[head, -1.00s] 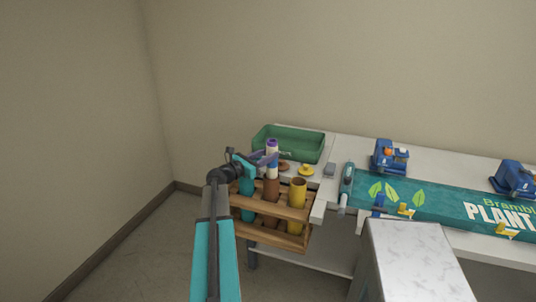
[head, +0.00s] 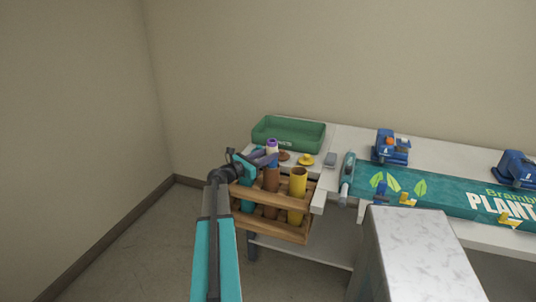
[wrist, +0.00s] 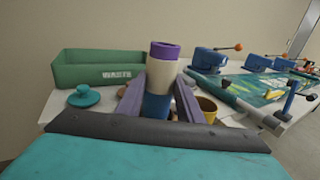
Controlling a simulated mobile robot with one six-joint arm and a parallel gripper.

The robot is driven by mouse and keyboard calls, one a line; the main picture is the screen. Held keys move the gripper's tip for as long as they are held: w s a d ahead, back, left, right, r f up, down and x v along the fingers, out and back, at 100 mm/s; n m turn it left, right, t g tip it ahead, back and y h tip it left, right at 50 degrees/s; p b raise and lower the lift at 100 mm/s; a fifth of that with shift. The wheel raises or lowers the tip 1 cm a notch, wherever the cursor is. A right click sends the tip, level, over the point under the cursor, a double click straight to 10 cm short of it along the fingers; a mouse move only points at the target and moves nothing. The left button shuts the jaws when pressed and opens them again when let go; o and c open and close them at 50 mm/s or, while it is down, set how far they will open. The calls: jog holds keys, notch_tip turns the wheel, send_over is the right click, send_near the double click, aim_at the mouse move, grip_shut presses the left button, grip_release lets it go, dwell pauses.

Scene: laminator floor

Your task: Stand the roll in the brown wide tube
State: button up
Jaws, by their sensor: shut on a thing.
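The roll (head: 272,147) is upright, cream with a purple top end; in the wrist view the roll (wrist: 162,76) also shows a blue lower part. My gripper (head: 268,159) is shut on the roll, one purple finger on each side. The brown wide tube (head: 271,181) stands in a wooden crate (head: 262,226) directly below the roll. The roll's lower end appears to be at or inside the tube's mouth, but the fingers hide how deep.
A teal tube (head: 247,192) and a yellow tube (head: 297,190) flank the brown one. Behind are a green tray (head: 290,138), a yellow lid (head: 306,160) and a brown lid (head: 284,156). A banner (head: 430,200) and blue machines occupy the right of the table.

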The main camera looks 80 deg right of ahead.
aim_at(272, 167)
jog(key=shift+f+b, duration=1.1)
jog(key=shift+f, duration=0.95)
jog(key=o, duration=1.9)
jog(key=shift+o, duration=0.2)
